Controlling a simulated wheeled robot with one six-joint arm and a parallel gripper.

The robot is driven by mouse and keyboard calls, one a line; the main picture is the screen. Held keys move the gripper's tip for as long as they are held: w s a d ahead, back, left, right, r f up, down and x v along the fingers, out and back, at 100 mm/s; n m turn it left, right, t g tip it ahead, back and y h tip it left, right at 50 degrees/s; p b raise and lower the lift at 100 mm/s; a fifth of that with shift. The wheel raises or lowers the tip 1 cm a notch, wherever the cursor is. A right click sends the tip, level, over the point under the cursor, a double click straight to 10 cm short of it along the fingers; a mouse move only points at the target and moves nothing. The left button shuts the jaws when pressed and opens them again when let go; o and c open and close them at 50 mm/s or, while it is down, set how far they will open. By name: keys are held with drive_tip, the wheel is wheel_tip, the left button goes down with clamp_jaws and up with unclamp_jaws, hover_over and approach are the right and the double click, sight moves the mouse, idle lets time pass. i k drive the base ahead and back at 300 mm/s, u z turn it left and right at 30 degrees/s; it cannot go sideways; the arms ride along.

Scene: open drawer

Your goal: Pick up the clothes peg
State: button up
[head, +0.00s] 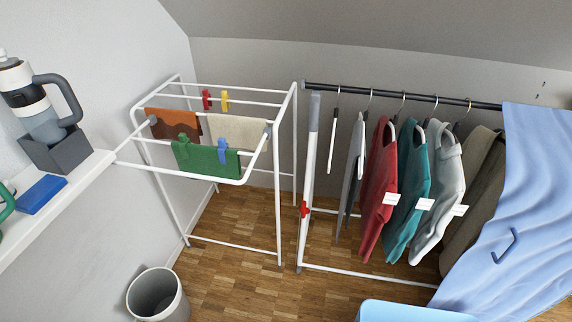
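Several clothes pegs show on the white drying rack (262,165) left of centre. A red peg (206,99) and a yellow peg (225,100) sit on a back rail. A green peg (183,149) and a blue peg (222,149) sit at the front, over a green cloth (203,163). Another red peg-like piece (304,209) is on the upright of the clothes rail to the right. I cannot tell which peg the task means. My gripper is not in view.
A white shelf (60,208) at left holds a handled tumbler (40,120) in a grey box (62,153) and a blue block (41,194). Garments hang from a dark rail (390,93) at right, beside a blue cloth (525,190). A grey bin (168,309) stands on the wooden floor.

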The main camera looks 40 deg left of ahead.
sight(223, 145)
drive_tip(key=u, duration=1.8)
drive_tip(key=k, duration=0.55)
drive_tip(key=u, duration=0.4)
drive_tip(key=i, duration=1.55)
drive_tip(key=z, duration=0.7)
